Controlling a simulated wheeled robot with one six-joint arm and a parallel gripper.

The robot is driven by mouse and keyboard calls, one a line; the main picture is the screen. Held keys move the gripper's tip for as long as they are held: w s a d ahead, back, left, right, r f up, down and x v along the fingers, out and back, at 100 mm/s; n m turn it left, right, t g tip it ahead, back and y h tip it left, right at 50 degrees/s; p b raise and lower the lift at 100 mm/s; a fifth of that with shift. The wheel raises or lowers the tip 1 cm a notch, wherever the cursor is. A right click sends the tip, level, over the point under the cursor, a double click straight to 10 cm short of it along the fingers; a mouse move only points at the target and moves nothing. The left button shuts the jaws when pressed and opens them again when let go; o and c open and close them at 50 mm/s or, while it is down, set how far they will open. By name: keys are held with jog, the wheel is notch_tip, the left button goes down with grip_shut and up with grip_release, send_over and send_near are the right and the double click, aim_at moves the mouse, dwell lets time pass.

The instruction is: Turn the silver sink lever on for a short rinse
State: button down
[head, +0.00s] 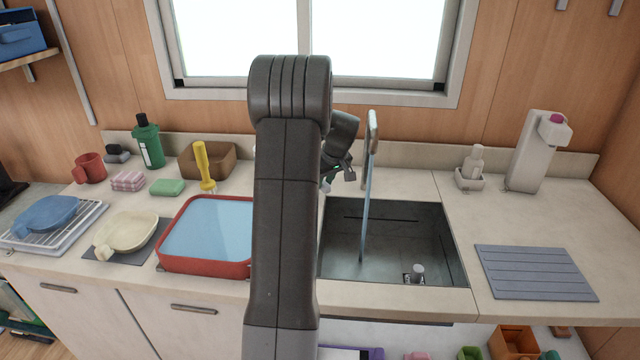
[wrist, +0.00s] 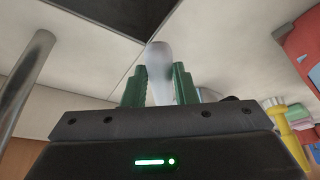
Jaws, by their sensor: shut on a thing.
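The silver sink lever (wrist: 158,52) stands between the two green fingers of my gripper (wrist: 160,72) in the wrist view, and the gripper is shut on it. In the head view my arm covers the lever, and only part of my gripper (head: 338,178) shows at the left back of the sink (head: 458,262). The faucet (head: 373,128) rises behind the sink, and its post (wrist: 28,75) shows at the left in the wrist view. A thin bluish stream of water (head: 366,205) runs from the spout down into the basin.
A red tub of water (head: 205,264) stands left of my arm, with a yellow-handled brush (head: 203,165) behind it. A soap bottle (head: 474,165), a dispenser (head: 535,155) and a grey ribbed mat (head: 535,272) are right of the sink. The counter between them is clear.

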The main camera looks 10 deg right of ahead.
jog(key=shift+w+d+n, duration=0.15)
jog(key=shift+d+n, duration=0.25)
jog(key=shift+n, duration=0.2)
jog(key=shift+y, duration=0.3)
jog(key=c, duration=1.2)
grip_release()
jog(key=shift+o, duration=0.2)
